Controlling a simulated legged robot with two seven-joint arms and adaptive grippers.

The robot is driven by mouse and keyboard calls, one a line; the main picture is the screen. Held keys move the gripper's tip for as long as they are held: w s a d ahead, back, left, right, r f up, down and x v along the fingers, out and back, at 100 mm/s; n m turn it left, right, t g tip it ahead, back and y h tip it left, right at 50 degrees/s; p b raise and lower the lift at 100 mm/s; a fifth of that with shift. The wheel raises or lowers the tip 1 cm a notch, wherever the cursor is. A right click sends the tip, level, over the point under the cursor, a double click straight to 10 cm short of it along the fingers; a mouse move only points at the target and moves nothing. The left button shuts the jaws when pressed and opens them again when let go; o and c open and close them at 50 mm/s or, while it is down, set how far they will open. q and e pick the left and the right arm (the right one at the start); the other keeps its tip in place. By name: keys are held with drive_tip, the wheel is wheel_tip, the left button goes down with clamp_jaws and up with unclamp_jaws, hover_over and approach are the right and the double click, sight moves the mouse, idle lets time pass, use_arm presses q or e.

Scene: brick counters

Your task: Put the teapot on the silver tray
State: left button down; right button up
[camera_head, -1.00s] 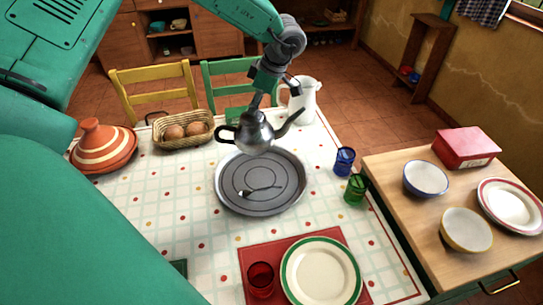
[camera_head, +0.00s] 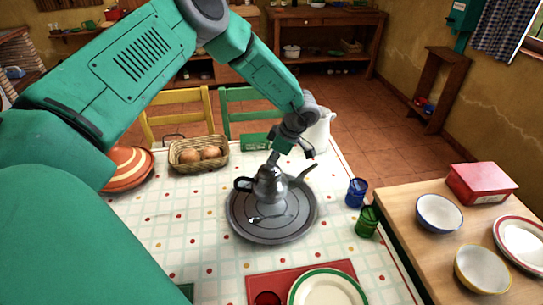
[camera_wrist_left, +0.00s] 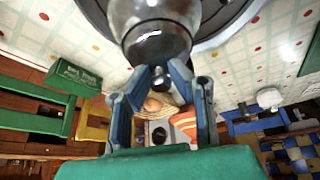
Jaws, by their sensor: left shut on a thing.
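The silver teapot (camera_head: 270,186), with a dark handle and a long spout pointing right, is upright at the middle to far part of the round silver tray (camera_head: 238,226). I cannot tell whether its base touches the tray. My left gripper (camera_head: 275,160) is shut on the teapot's top from above. In the left wrist view the gripper (camera_wrist_left: 160,78) closes at the lid knob, below the shiny teapot body (camera_wrist_left: 152,35). My right gripper is not in view.
A white pitcher (camera_head: 320,132) stands close behind the gripper. Blue (camera_head: 356,192) and green (camera_head: 367,221) glasses stand right of the tray. A green-rimmed plate (camera_head: 328,291) lies in front.

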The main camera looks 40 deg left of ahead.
use_arm(q)
drive_tip(key=shift+d+r, duration=0.1)
drive_tip(key=c, duration=1.4)
unclamp_jaws()
drive_tip(key=shift+s, duration=0.1)
drive_tip(key=shift+c, duration=0.2)
drive_tip(key=v, duration=1.2)
drive_tip(key=shift+b, duration=0.4)
